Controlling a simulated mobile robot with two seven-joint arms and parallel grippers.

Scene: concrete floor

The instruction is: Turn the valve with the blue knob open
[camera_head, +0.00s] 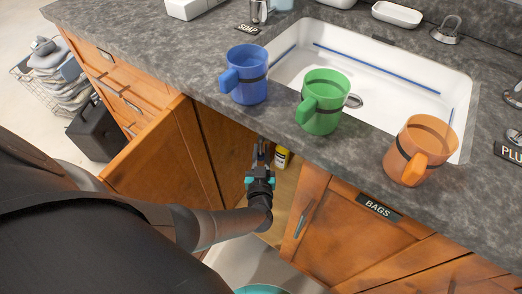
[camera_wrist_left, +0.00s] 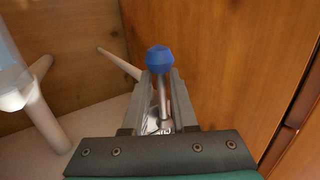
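The blue knob (camera_wrist_left: 159,58) shows in the left wrist view just past my left fingertips. A shiny metal stem (camera_wrist_left: 164,98) runs back from it between my fingers. My left gripper (camera_wrist_left: 161,85) has its fingers apart, one on each side of the stem; contact with the stem cannot be made out. In the head view my left gripper (camera_head: 261,152) reaches into the open cabinet under the sink, and the knob is hidden there. The rest of the valve cannot be made out. My right gripper is not in view.
An open wooden door (camera_head: 150,155) stands left of my left arm. White pipes (camera_wrist_left: 42,112) stand left inside the cabinet, and a wooden wall (camera_wrist_left: 235,60) lies close right. Blue (camera_head: 250,85), green (camera_head: 323,115) and orange (camera_head: 418,160) mugs stand above.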

